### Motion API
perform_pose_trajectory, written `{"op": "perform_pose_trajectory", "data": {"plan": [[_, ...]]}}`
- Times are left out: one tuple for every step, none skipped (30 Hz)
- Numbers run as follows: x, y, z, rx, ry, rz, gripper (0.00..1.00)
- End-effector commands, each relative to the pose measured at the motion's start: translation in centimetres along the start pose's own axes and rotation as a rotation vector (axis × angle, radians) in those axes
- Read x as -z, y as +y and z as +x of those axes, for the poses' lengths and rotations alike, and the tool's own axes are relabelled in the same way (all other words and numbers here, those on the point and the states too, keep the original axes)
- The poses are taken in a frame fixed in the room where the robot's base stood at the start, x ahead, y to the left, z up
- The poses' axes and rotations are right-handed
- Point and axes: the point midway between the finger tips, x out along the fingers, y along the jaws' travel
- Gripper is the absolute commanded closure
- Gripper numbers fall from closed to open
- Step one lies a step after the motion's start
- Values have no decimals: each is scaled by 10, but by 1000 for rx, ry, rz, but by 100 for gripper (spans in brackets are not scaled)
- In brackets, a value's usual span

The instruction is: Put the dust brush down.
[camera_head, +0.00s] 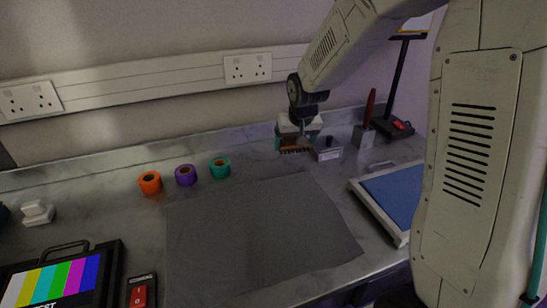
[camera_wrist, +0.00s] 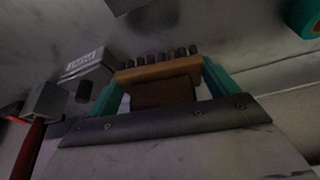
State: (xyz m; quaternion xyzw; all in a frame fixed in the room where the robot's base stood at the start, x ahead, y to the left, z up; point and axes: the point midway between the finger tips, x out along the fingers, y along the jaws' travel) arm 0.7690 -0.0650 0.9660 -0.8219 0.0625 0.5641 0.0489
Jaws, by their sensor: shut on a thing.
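The dust brush (camera_head: 295,150) has a brown wooden body with a row of dark bristles. My gripper (camera_head: 298,142) is shut on it above the back of the worktop. In the wrist view the brush (camera_wrist: 158,72) sits between the two teal fingers of my gripper (camera_wrist: 160,84), bristles at the far side. A small grey labelled block (camera_head: 327,149) stands just right of the brush; it also shows in the wrist view (camera_wrist: 87,66). I cannot tell whether the bristles touch the worktop.
Orange (camera_head: 150,183), purple (camera_head: 186,175) and teal (camera_head: 220,167) tape rolls stand left. A grey mat (camera_head: 260,240) lies clear in front. A grey holder (camera_head: 362,137) with a red-handled tool (camera_head: 370,108) and a blue-topped tray (camera_head: 354,187) are right. The wall is behind.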

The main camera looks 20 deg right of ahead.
Motion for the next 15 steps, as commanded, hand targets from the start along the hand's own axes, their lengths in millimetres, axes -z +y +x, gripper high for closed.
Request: {"op": "perform_pose_trajectory", "data": {"plan": [[-11, 14, -5, 8, 1, -12, 43], [-17, 20, -8, 14, 3, -26, 43], [-25, 27, -10, 21, 4, -43, 43], [-30, 31, -12, 26, 6, -55, 43], [-36, 35, -14, 30, 8, -67, 43], [-42, 40, -16, 35, 11, -83, 43], [-46, 43, -18, 37, 14, -93, 43], [-50, 46, -19, 40, 16, -102, 43], [-55, 48, -20, 43, 18, -115, 43], [-58, 50, -21, 45, 20, -122, 43], [-60, 51, -22, 46, 22, -130, 43], [-62, 52, -22, 48, 24, -137, 43], [-63, 51, -22, 49, 24, -141, 43], [-62, 49, -22, 50, 24, -145, 43], [-60, 45, -20, 51, 25, -150, 43]]}}
